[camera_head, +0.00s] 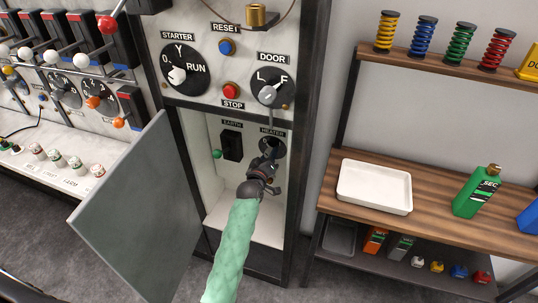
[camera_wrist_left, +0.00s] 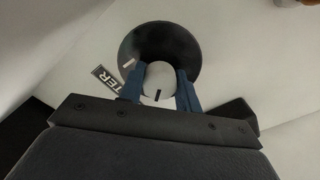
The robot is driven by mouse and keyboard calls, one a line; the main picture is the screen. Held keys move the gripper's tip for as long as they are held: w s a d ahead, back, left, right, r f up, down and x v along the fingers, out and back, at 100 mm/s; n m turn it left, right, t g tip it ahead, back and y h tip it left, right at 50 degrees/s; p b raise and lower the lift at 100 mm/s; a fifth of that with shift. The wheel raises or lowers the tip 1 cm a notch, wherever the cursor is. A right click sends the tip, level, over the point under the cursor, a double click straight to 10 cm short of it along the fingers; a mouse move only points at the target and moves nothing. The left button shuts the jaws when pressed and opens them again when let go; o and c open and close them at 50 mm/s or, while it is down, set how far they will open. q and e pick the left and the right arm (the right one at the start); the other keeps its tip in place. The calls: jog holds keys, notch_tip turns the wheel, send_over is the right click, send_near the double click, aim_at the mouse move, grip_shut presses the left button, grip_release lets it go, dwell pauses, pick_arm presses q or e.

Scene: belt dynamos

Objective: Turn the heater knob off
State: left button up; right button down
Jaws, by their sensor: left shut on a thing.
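The heater knob is a light grey knob on a round black dial, under the HEATER label inside the open cabinet. In the head view the dial (camera_head: 272,146) shows in part; my left gripper (camera_head: 268,158) covers the knob. In the left wrist view the knob (camera_wrist_left: 158,80) sits between the two blue fingers of my left gripper (camera_wrist_left: 160,92), which are shut on it. A dark mark on the knob points toward the gripper's palm. A white mark shows on the dial's (camera_wrist_left: 160,42) left side. My right gripper is not in view.
The grey cabinet door (camera_head: 145,210) hangs open to the left of my arm. A black earth socket (camera_head: 232,145) is left of the heater dial. Above are the starter dial (camera_head: 185,68) and door knob (camera_head: 270,90). A wooden shelf with a white tray (camera_head: 374,187) stands right.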

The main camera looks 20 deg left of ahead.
pick_arm(q)
jog(key=shift+n, duration=0.4)
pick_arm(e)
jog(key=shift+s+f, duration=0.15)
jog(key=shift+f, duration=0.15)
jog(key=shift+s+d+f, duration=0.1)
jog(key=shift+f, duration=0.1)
pick_arm(q)
jog(key=o, duration=0.8)
jog(key=shift+f, duration=0.1)
jog(key=shift+c, duration=0.2)
jog(key=shift+o, duration=1)
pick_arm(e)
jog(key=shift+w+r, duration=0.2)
